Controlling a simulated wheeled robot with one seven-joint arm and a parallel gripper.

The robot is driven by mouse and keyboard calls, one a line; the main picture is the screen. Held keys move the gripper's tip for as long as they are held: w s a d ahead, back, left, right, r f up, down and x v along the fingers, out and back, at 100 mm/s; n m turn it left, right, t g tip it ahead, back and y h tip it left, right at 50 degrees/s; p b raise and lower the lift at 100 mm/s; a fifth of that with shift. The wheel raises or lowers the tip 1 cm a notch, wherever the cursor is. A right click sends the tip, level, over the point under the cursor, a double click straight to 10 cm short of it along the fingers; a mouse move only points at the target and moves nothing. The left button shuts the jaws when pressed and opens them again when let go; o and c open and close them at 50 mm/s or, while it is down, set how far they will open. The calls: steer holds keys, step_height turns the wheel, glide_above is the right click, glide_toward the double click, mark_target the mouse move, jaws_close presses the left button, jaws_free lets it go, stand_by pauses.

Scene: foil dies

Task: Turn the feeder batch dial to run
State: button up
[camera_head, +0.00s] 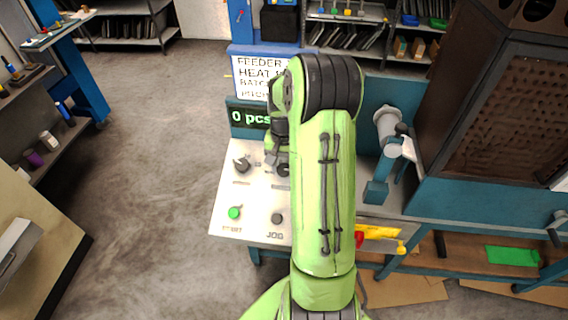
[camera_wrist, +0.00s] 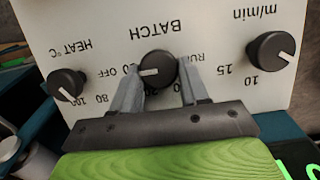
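The batch dial (camera_wrist: 158,68) is a round black knob with a white pointer line, on a white panel (camera_wrist: 215,25) that appears upside down in the wrist view. Its pointer aims left, toward the side lettered OFF; RUN is lettered on the right, partly behind a finger. My gripper (camera_wrist: 160,80) is open, with one grey finger on each side of the dial; a gap shows on the right, and I cannot tell whether the left finger touches. In the head view my arm covers much of the panel (camera_head: 222,205). The display (camera_head: 250,117) reads "0 pcs".
The HEAT dial (camera_wrist: 67,84) and the m/min dial (camera_wrist: 271,54) flank the batch dial. A green button (camera_head: 235,212) and a dark JOG button (camera_head: 277,218) sit near the panel's front edge. A large dark cabinet (camera_head: 510,120) stands right; the floor at left is clear.

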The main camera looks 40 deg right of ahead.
steer(key=c, duration=0.5)
